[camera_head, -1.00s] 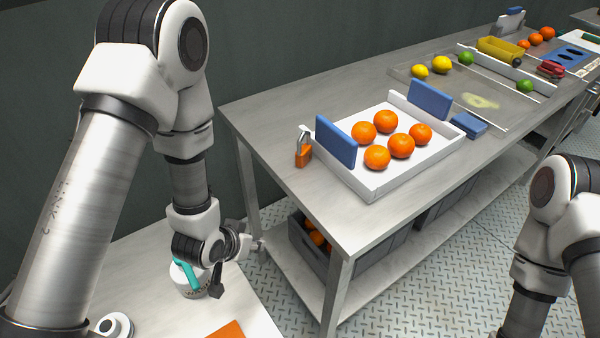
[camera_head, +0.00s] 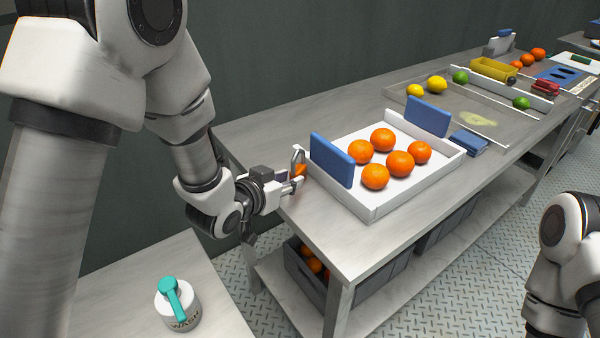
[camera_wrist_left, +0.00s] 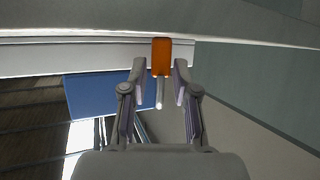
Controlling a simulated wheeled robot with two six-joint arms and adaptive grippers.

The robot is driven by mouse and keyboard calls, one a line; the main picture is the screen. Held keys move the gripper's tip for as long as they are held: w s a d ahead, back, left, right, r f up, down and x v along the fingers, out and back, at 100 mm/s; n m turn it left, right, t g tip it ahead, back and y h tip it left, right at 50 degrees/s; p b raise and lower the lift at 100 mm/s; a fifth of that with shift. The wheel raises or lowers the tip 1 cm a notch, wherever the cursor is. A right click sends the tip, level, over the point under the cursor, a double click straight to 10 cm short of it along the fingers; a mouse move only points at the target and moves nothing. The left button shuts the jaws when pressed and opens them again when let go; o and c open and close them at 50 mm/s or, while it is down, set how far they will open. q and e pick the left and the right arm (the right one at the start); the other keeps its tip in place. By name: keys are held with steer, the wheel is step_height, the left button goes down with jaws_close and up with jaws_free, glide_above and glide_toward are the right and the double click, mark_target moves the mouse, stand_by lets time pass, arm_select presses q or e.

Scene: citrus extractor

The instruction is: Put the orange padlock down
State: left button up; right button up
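The orange padlock (camera_head: 301,169) is at the left end of the white tray (camera_head: 372,212), beside its blue end plate (camera_head: 331,160). I cannot tell whether it hangs from the tray or stands on the table. My left gripper (camera_head: 298,184) reaches in from the left and partly hides it. In the left wrist view, the padlock body (camera_wrist_left: 160,56) and its thin metal shackle lie between the two fingers (camera_wrist_left: 159,72). Gaps show on both sides, so the gripper is open around it. My right arm shows at the right edge, but its gripper is out of view.
The tray holds several oranges on the metal table (camera_head: 287,125). A grey crate (camera_head: 310,280) with oranges sits on the shelf below. A white bottle with a teal top (camera_head: 178,305) stands on the low surface at bottom left. Bare tabletop lies in front of the tray.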

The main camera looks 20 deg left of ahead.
mark_target(292, 177)
arm_select(q)
steer(key=x, duration=0.5)
steer(key=shift+w, duration=0.2)
steer(key=shift+s+a+r, duration=0.1)
steer(key=shift+s, duration=0.1)
steer(key=shift+c, duration=0.3)
jaws_close()
